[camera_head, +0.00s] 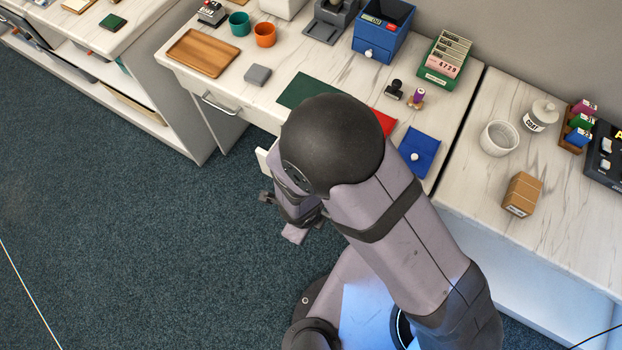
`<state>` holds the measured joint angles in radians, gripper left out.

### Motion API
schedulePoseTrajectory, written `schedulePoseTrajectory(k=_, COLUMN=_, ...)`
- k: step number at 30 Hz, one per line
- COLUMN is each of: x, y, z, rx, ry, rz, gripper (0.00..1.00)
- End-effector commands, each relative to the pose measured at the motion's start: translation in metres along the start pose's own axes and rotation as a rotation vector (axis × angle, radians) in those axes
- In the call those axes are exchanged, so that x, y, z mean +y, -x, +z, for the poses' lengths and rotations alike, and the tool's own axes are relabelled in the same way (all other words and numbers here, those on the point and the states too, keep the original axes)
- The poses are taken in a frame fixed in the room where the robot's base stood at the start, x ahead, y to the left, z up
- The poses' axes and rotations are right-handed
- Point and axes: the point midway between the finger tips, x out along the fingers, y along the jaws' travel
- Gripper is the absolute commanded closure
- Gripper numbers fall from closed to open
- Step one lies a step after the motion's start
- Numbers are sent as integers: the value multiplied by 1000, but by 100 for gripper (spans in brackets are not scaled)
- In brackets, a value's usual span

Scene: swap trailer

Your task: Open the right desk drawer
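The desk (225,83) has a white marbled top and two drawer positions along its front. The left drawer (206,97) shows a metal bar handle (222,104). The right drawer is mostly hidden behind my arm. A pale panel end (262,161), which looks like its front's left end, shows beside my wrist and seems to stand out from the desk front. My gripper (281,217) points down in front of this panel. Its fingertips are small and partly covered by my wrist. The right drawer's handle is hidden, and I cannot tell whether my gripper touches it.
On the desk are a wooden tray (203,53), cups, a grey block (257,75), a green mat (300,91), a blue box (383,35), a card holder (446,60) and a blue pouch (419,152). A side counter (560,215) stands at right. The carpet (130,230) at left is clear.

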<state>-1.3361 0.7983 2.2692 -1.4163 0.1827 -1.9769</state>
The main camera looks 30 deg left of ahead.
Motion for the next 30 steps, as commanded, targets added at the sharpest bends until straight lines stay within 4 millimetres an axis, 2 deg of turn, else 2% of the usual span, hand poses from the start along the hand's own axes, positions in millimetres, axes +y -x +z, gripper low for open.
schedulePoseTrajectory(k=20, x=0, y=0, z=0, rx=0, ry=0, rz=0, gripper=100)
schedulePoseTrajectory(k=24, x=0, y=0, z=0, rx=0, ry=0, rz=0, gripper=72)
schedulePoseTrajectory(k=30, x=0, y=0, z=0, rx=0, ry=0, rz=0, gripper=72)
